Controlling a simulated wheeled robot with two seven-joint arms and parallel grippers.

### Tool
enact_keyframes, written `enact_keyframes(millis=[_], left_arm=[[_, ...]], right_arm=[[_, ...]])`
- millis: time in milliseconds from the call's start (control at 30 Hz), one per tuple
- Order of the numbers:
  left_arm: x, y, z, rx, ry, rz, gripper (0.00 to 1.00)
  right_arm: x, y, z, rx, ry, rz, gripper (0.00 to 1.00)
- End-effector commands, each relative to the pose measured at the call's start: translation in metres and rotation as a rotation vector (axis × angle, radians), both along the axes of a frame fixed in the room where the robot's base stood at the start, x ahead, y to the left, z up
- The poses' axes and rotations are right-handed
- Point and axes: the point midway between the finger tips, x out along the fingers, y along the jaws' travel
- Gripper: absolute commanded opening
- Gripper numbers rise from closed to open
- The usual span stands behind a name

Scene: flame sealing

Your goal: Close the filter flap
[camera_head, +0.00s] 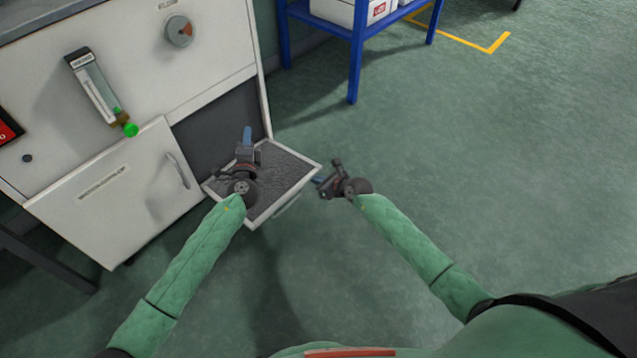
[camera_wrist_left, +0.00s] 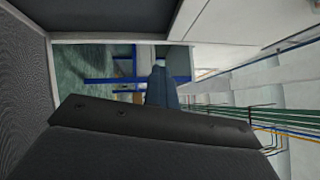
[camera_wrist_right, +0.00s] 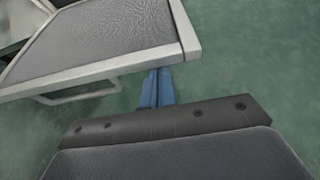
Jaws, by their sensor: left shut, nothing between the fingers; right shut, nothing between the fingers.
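The filter flap (camera_head: 288,168) hangs open at the lower right of the white cabinet, tilted outward. It has a pale frame, a dark grey padded inner face and a handle (camera_head: 290,205) on its outer side. The right wrist view shows the flap (camera_wrist_right: 110,30) at upper left with its handle (camera_wrist_right: 75,94). My left gripper (camera_head: 247,135) is shut and empty, above the flap's inner side in front of the dark opening. My right gripper (camera_head: 319,180) is shut and empty beside the flap's right corner; its blue fingertips (camera_wrist_right: 157,85) lie close to the frame edge, contact unclear.
The white cabinet (camera_head: 130,30) carries a dial (camera_head: 179,31) and a flow meter (camera_head: 97,88). A closed door (camera_head: 120,195) with a handle lies left of the dark opening (camera_head: 215,130). A blue shelf (camera_head: 355,50) stands behind. The floor to the right is clear.

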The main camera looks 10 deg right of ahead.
Motion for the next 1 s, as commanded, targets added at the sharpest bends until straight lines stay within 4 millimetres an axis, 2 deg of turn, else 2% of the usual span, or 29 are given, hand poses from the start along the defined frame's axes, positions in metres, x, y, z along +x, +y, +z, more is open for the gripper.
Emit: enact_keyframes(millis=[267, 467, 700, 867, 1000], left_arm=[[0.000, 0.000, 0.000, 0.000, 0.000, 0.000, 0.00], [0.000, 0.000, 0.000, 0.000, 0.000, 0.000, 0.00], [0.000, 0.000, 0.000, 0.000, 0.000, 0.000, 0.00], [0.000, 0.000, 0.000, 0.000, 0.000, 0.000, 0.31], [0.000, 0.000, 0.000, 0.000, 0.000, 0.000, 0.31]], right_arm=[[0.000, 0.000, 0.001, 0.000, 0.000, 0.000, 0.00], [0.003, 0.003, 0.020, 0.000, -0.002, 0.000, 0.00], [0.003, 0.002, 0.020, 0.000, -0.001, 0.000, 0.00], [0.003, 0.002, 0.020, 0.000, -0.001, 0.000, 0.00], [0.003, 0.002, 0.020, 0.000, -0.001, 0.000, 0.00]])
